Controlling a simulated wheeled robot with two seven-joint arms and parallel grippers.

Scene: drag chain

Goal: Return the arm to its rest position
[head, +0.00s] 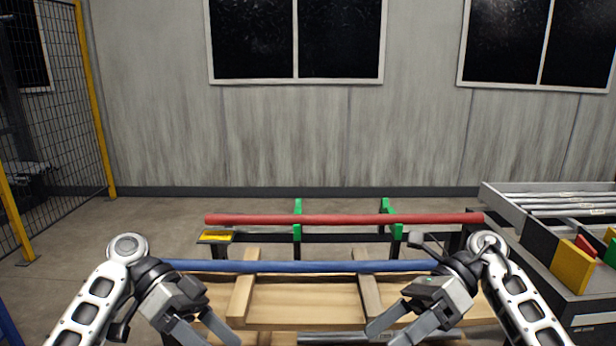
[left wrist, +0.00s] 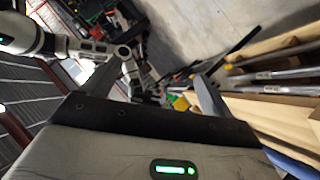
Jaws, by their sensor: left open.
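My left gripper (head: 219,342) hangs at the lower left of the head view, fingers pointing down and inward. Its two fingers are apart. In the left wrist view the left gripper (left wrist: 160,72) has nothing between its fingers. My right gripper (head: 381,337) mirrors it at the lower right, fingers apart, with nothing seen between them. Both arms are bent, with the grippers in front of the wooden bench (head: 304,300). The lowest fingertips are close to the bottom edge of the head view.
A blue bar (head: 300,267) lies across the bench, and a red bar (head: 345,219) lies behind it on green-topped supports (head: 297,232). A metal tube (head: 335,338) is at the bottom. A grey rack (head: 560,203) and yellow block (head: 573,267) stand right. A mesh fence (head: 55,110) stands left.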

